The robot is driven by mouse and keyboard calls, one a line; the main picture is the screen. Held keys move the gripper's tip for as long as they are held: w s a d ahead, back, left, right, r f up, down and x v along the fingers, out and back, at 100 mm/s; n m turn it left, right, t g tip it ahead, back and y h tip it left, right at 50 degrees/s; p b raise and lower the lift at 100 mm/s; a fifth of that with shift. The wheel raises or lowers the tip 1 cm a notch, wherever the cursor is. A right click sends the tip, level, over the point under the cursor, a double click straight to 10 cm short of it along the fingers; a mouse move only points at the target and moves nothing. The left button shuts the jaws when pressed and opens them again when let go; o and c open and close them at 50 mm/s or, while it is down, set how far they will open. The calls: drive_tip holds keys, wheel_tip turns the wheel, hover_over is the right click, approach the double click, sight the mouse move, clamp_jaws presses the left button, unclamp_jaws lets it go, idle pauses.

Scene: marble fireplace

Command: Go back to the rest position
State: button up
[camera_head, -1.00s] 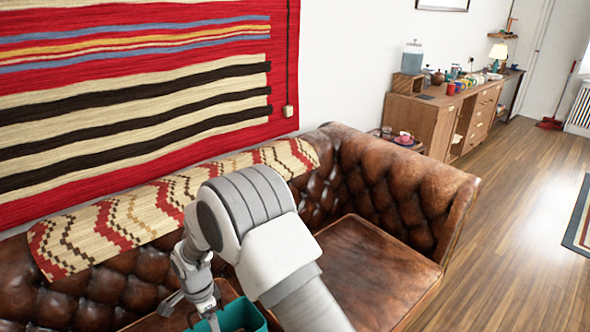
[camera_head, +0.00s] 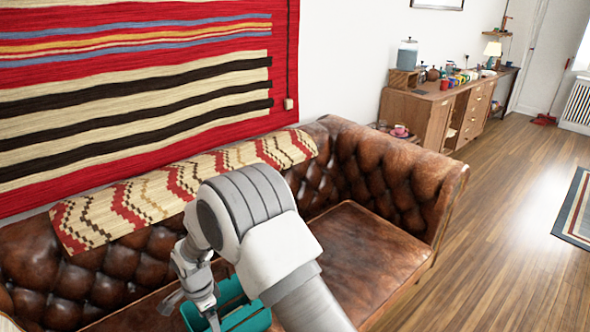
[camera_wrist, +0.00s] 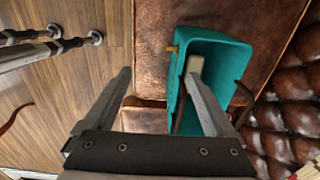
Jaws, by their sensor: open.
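In the head view my gripper (camera_head: 191,312) is at the bottom, beside the teal container (camera_head: 232,297), which my arm partly hides.
The leather sofa's tufted back (camera_head: 120,265) and arm (camera_head: 400,190) stand around the seat. A patterned throw (camera_head: 150,200) lies over the backrest. A wooden sideboard (camera_head: 430,115) with several items stands at the back right.

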drive_tip(key=d+r+n+t+b, duration=0.3)
drive_tip(key=d+r+n+b, duration=0.2)
drive_tip(key=d+r, duration=1.6)
drive_tip(key=s+d+r+n+t+b, duration=0.1)
drive_tip(key=s+d+r+n+b, duration=0.15)
drive_tip(key=s+d, duration=0.55)
drive_tip(key=s+d+r+n+t+b, duration=0.1)
drive_tip(key=s+d+n+t+b, duration=0.15)
drive_tip(key=s+d, duration=0.55)
wheel_tip(320, 180, up, 17)
drive_tip(key=s+a+p, duration=0.1)
drive_tip(key=s+p, duration=0.1)
drive_tip(key=p, duration=1.4)
drive_tip(key=shift+s+a+g+p, duration=0.2)
drive_tip(key=shift+a+g+p, duration=0.1)
drive_tip(key=shift+g, duration=0.15)
